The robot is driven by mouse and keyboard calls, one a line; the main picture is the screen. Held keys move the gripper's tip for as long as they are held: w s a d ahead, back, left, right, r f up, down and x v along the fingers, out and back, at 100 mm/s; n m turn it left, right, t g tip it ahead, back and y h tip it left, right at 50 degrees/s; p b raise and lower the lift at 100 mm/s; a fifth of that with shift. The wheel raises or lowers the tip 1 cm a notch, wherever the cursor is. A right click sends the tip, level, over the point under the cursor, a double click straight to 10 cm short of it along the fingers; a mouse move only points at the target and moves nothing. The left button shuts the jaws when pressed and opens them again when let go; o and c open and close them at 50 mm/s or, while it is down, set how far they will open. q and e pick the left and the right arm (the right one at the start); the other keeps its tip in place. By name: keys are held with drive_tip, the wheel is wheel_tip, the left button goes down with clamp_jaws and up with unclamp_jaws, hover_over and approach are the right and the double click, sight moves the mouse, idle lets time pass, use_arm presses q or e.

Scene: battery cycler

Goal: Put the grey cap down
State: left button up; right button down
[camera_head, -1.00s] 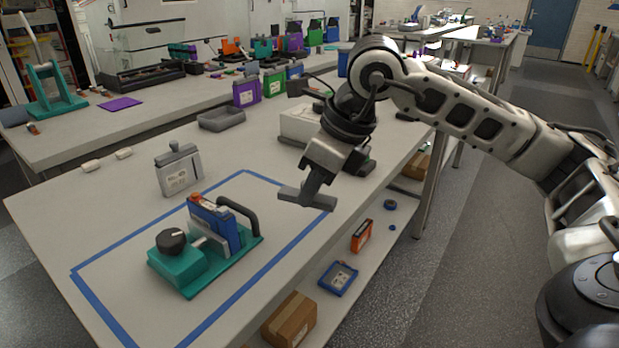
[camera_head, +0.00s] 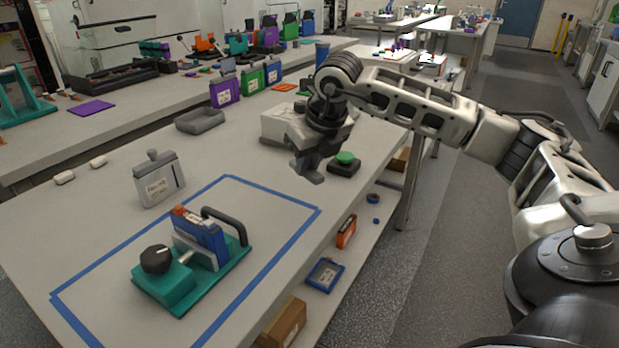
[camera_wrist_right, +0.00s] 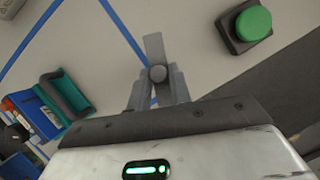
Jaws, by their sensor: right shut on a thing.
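My right gripper (camera_head: 306,162) hangs above the table between the blue tape outline and the green button. It is shut on the grey cap, which shows in the right wrist view (camera_wrist_right: 154,48) as a grey bar with a round knob between the fingertips. In the head view the cap is hard to tell apart from the grey fingers. The cap appears to be held above the table, with no clear contact. My left gripper is not in view.
Blue tape (camera_head: 268,268) outlines an area with a teal fixture (camera_head: 178,287) holding a blue cell (camera_head: 209,243). A grey canister (camera_head: 160,182), a grey tray (camera_head: 200,121) and a green button (camera_head: 345,158) stand nearby. Bare tabletop lies between the tape and the button.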

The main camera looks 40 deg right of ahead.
sight(306, 190)
drive_tip(key=shift+w+d+f, duration=0.3)
drive_tip(key=shift+d+f, duration=0.05)
drive_tip(key=shift+f, duration=0.15)
drive_tip(key=shift+w+d+f, duration=0.3)
drive_tip(key=shift+f, duration=0.2)
wheel_tip(306, 190, down, 4)
drive_tip(key=shift+w+d+r, duration=0.15)
drive_tip(key=shift+r, duration=0.05)
drive_tip(key=shift+f, duration=0.2)
drive_tip(key=c, duration=1.3)
unclamp_jaws()
drive_tip(key=shift+r, duration=0.1)
